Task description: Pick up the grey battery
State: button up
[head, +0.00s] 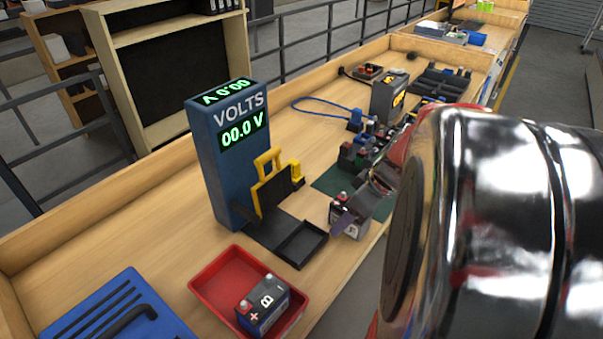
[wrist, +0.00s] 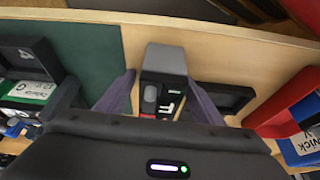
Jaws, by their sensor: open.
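The grey battery (wrist: 165,58), a block with a grey end and a dark face with white marks, stands between the fingers of my gripper (wrist: 160,84) in the wrist view. The gripper is open, with a purple-grey finger on each side of the battery; I cannot tell whether either touches it. In the head view the battery (head: 340,207) is near the bench's front edge, beside the black tray of the volt tester (head: 228,165). My gripper (head: 360,205) reaches it from the right, and a finger hides part of its side.
A blue tool tray (head: 115,310) lies at the lower left. A green mat (head: 330,181) with several batteries lies behind the grey one. Bare bench lies left of the tester.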

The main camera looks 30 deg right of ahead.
jog(key=shift+c, duration=0.2)
jog(key=c, duration=1.3)
jog(key=shift+o, duration=0.2)
jog(key=shift+r, duration=0.2)
notch_tip(320, 180, up, 10)
jog(key=shift+f, duration=0.15)
